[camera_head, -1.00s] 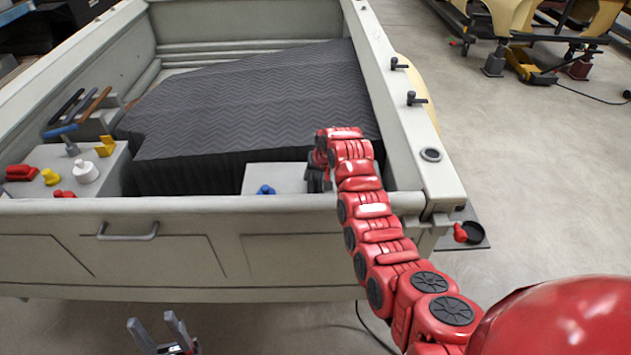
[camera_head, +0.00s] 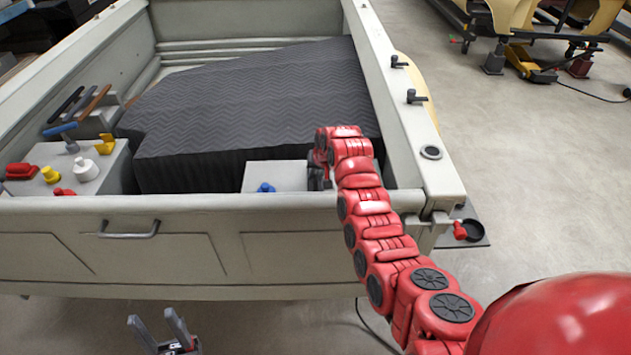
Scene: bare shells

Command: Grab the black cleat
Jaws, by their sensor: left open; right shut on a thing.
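My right arm reaches over the tailgate. Its gripper (camera_head: 318,176) is low inside the bed, at the right end of a light grey block (camera_head: 283,174), left of and below the rail cleats. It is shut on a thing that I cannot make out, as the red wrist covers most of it. My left gripper (camera_head: 158,331) is open and empty in front of the tailgate, below it.
A dark patterned mat (camera_head: 245,105) covers a raised load in the bed. A blue knob (camera_head: 265,187) sits on the grey block. Red, yellow and white small parts stand on another block (camera_head: 115,160) at the left. The tailgate (camera_head: 190,240) stands between my base and the bed.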

